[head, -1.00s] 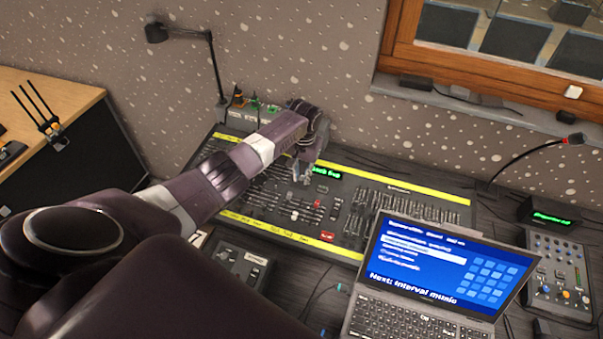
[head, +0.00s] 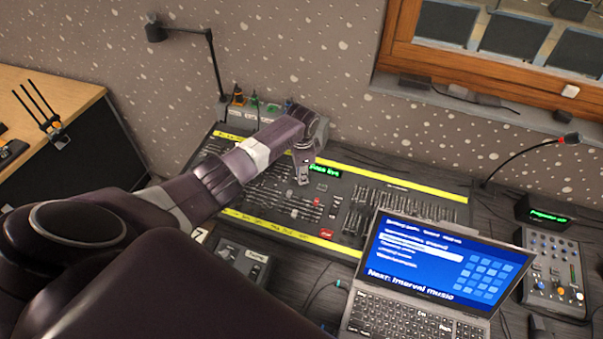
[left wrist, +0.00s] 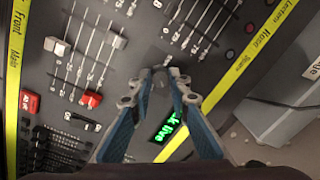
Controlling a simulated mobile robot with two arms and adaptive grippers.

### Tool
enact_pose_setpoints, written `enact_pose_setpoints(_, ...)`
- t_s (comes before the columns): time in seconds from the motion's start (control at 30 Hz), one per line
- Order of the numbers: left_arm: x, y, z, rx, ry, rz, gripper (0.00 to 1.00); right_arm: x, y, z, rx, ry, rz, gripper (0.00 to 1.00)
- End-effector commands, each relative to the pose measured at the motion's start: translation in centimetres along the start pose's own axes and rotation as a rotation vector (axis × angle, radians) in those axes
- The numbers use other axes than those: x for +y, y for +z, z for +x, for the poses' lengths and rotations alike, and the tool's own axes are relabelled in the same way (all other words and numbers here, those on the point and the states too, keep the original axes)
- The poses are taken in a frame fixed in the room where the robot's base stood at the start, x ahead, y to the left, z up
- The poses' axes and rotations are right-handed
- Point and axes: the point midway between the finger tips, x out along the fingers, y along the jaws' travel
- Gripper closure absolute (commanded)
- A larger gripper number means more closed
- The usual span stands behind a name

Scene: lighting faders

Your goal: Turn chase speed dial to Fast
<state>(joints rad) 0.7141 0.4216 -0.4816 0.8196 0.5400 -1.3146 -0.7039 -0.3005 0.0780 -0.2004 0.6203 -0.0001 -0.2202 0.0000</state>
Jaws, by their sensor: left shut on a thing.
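The lighting console (head: 345,215) lies on the desk, with fader rows, yellow label strips and a green lit display (head: 324,171). My left gripper (head: 302,180) points down onto the console just left of this display. In the left wrist view its blue fingers (left wrist: 167,72) come together at the panel, next to the display (left wrist: 168,127). They are shut on a small knob, taken to be the chase speed dial. The fingertips mostly hide it, and I cannot read its pointer or scale. My right gripper is not in view.
An open laptop (head: 440,260) overlaps the console's front right. A small mixer (head: 556,270) stands at the right. A desk lamp (head: 157,32) rises behind the console.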

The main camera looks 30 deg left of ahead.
Motion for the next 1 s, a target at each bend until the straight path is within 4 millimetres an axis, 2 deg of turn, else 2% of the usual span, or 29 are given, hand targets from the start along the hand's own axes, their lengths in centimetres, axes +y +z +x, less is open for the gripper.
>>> enact_pose_setpoints(0.6,0.0,0.1,0.0,0.033,-0.015,0.568,1.00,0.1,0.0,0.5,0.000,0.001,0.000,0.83)
enact_pose_setpoints(1.0,0.1,0.2,0.0,0.047,-0.020,0.800,1.00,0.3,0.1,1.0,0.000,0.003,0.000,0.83)
